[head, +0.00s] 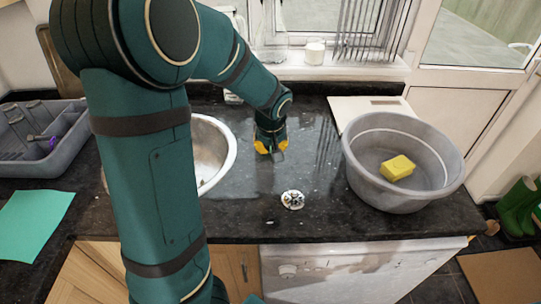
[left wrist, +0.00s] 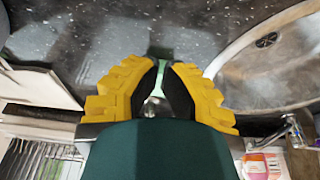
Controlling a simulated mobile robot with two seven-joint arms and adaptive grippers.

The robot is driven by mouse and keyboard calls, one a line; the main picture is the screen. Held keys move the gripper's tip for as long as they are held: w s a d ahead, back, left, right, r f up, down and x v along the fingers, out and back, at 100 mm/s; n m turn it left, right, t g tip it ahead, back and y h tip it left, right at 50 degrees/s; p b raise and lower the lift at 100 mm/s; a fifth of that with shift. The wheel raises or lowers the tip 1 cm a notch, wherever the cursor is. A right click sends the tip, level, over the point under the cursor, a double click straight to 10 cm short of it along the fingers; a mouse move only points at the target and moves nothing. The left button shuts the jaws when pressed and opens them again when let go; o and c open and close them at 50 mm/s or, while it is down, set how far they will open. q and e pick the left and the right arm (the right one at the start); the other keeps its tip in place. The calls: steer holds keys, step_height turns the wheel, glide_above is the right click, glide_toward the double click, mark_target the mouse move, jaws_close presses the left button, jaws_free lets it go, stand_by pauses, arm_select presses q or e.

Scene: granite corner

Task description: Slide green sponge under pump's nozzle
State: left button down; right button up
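My left gripper (head: 270,150), with yellow fingers, points down low over the dark granite counter, right of the sink. In the left wrist view the fingers (left wrist: 160,75) are close together with a narrow gap. A small pale green patch (left wrist: 161,74) shows in that gap. I cannot tell whether it is the green sponge or whether the fingers pinch it. No other green sponge is visible. A bottle with an orange and pink label (left wrist: 262,166) stands near the tap; I cannot tell whether it is the pump, and no nozzle is clear. My right gripper is not in view.
A grey basin (head: 360,170) holding a yellow sponge (head: 397,168) stands at the right. The round sink (head: 222,150) is left of my gripper. A white and black round item (head: 292,199) lies on the front counter. A grey rack (head: 30,155) and teal sheet (head: 32,222) are left.

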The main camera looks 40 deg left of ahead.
mark_target(270, 156)
arm_select(q)
steer(key=b+x, duration=0.3)
steer(key=x, duration=0.7)
steer(key=shift+a+f, duration=0.15)
steer(key=shift+f, duration=0.05)
steer(key=shift+w+a+r, duration=0.1)
steer(key=shift+w+a, duration=0.85)
steer(key=shift+w, duration=0.3)
steer(key=shift+w+a+r, duration=0.1)
steer(key=shift+w+a, duration=0.2)
steer(key=shift+w, duration=0.1)
steer(key=shift+a, duration=0.1)
steer(key=w+a, duration=0.4)
steer(key=w, duration=0.1)
steer(key=shift+w+a, duration=0.2)
steer(key=shift+a, duration=0.05)
steer(key=shift+s+d, duration=0.1)
